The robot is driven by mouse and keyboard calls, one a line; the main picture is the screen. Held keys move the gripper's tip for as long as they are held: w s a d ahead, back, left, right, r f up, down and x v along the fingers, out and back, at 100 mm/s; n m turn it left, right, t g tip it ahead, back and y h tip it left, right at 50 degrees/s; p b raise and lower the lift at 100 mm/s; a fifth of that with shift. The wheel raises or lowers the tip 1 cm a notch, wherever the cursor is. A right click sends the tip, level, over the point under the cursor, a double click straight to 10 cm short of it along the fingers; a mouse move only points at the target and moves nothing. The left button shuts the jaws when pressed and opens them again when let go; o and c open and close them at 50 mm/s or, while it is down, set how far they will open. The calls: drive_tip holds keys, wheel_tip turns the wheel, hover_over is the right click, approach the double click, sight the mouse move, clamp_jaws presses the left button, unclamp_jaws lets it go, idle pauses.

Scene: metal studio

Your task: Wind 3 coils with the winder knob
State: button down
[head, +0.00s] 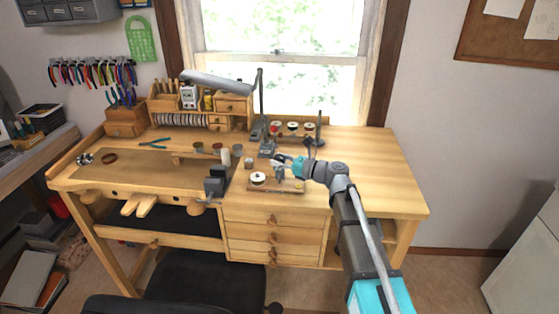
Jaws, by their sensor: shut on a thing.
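The winder is a small wooden board (270,187) on the front right part of the bench, with a white round spool (258,179) at its left end. My gripper (279,168) reaches in from the right over the board and is shut at the winder's upright part. The knob is small and mostly hidden by the fingers, so the exact grip is hard to see. Wire and the number of turns are too small to tell.
A rack of several spools (293,130) stands behind the winder. A dark vise (215,184) is close on the left, with small jars nearby. A lamp (218,82) arches over the back. The bench's right side (370,170) is clear.

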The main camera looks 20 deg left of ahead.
drive_tip(key=shift+m+t, duration=0.5)
drive_tip(key=shift+t, duration=0.3)
drive_tip(key=m+t+h, duration=0.2)
drive_tip(key=m+t, duration=0.1)
drive_tip(key=t, duration=0.2)
drive_tip(key=shift+s+m, duration=0.1)
drive_tip(key=shift+m, duration=0.2)
drive_tip(key=m+t+h, duration=0.4)
drive_tip(key=t+h, duration=0.1)
drive_tip(key=shift+a+m+t, duration=0.1)
drive_tip(key=shift+m+t, duration=0.3)
drive_tip(key=m+t+h, duration=0.1)
drive_tip(key=h, duration=0.1)
drive_tip(key=m+t+h, duration=0.1)
drive_tip(key=m+h, duration=0.1)
drive_tip(key=h, duration=0.1)
drive_tip(key=m+t+h, duration=0.1)
drive_tip(key=m+h, duration=0.1)
drive_tip(key=shift+w+a+h, duration=0.1)
drive_tip(key=shift+w+h, duration=0.15)
drive_tip(key=shift+h, duration=0.05)
drive_tip(key=m+h, duration=0.3)
drive_tip(key=h, duration=0.2)
drive_tip(key=shift+r+m+h, duration=0.1)
drive_tip(key=shift+m+h, duration=0.7)
drive_tip(key=shift+h, duration=0.2)
drive_tip(key=shift+c, duration=1.3)
unclamp_jaws()
drive_tip(key=shift+d, duration=0.2)
